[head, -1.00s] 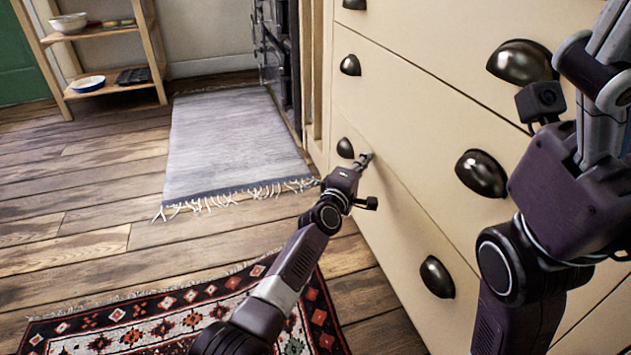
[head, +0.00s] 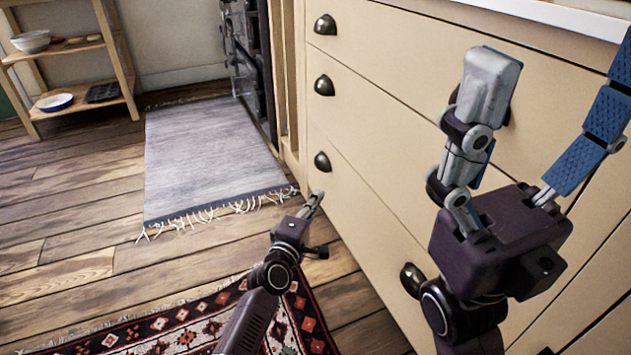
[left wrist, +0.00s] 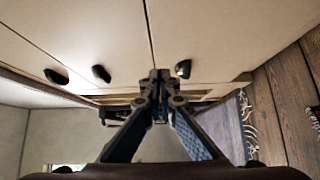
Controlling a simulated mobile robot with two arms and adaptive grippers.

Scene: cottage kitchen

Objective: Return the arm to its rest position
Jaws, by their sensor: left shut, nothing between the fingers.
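My left gripper (head: 314,203) reaches in from the bottom of the head view. Its fingers are together and empty, just in front of the cream drawer front and below a dark cup handle (head: 322,161). In the left wrist view the left fingertips (left wrist: 160,76) meet, with nothing between them. My right gripper (head: 558,75) is large at the right of the head view. Its two fingers point up and stand wide apart, with nothing seen between them. The right arm hides part of the drawers.
The cream drawer unit (head: 390,120) with several dark handles fills the right side. A grey fringed rug (head: 208,155) and a patterned red rug (head: 190,330) lie on the wooden floor. A wooden shelf (head: 118,60) stands at the far left. Open floor lies left of my left arm.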

